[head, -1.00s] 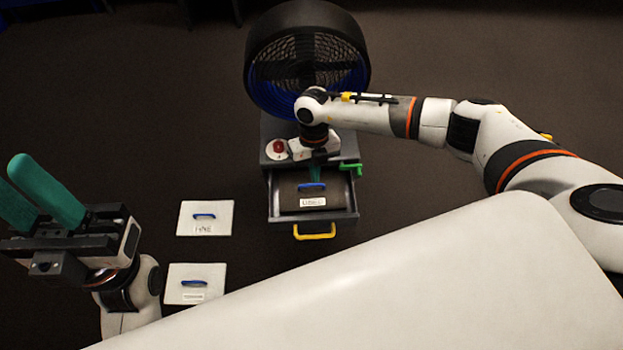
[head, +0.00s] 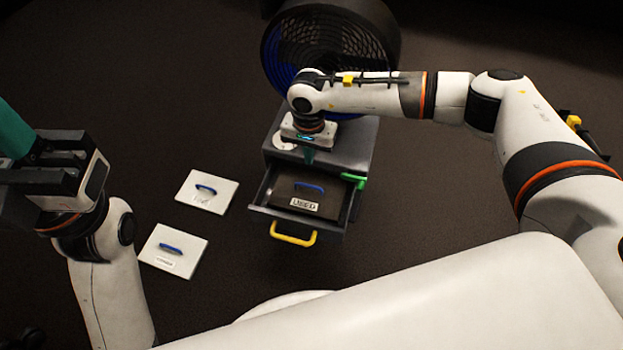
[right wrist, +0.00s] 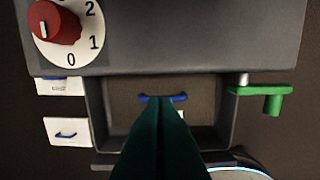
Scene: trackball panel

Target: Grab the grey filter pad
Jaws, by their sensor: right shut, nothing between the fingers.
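The grey filter pad (head: 285,188), dark grey-brown with a blue handle and a "USED" label, lies in the open drawer (head: 261,196). It also shows in the right wrist view (right wrist: 125,94), where my fingers hide part of it. My right gripper (head: 310,158) is shut and empty, above the back of the drawer, behind the handle in the head view. In the right wrist view its green fingertips (right wrist: 160,103) overlap the blue handle; contact cannot be told. My left gripper (head: 12,130) is at the left edge, partly cut off, far from the pad; its fingers showed apart earlier.
Two white pads with blue handles lie on the floor left of the drawer, a back one (head: 190,186) and a front one (head: 190,253). The drawer has a yellow handle (head: 293,240). A green lever (right wrist: 270,98) and red dial knob (right wrist: 52,25) sit on the cabinet. A fan (head: 385,40) stands behind.

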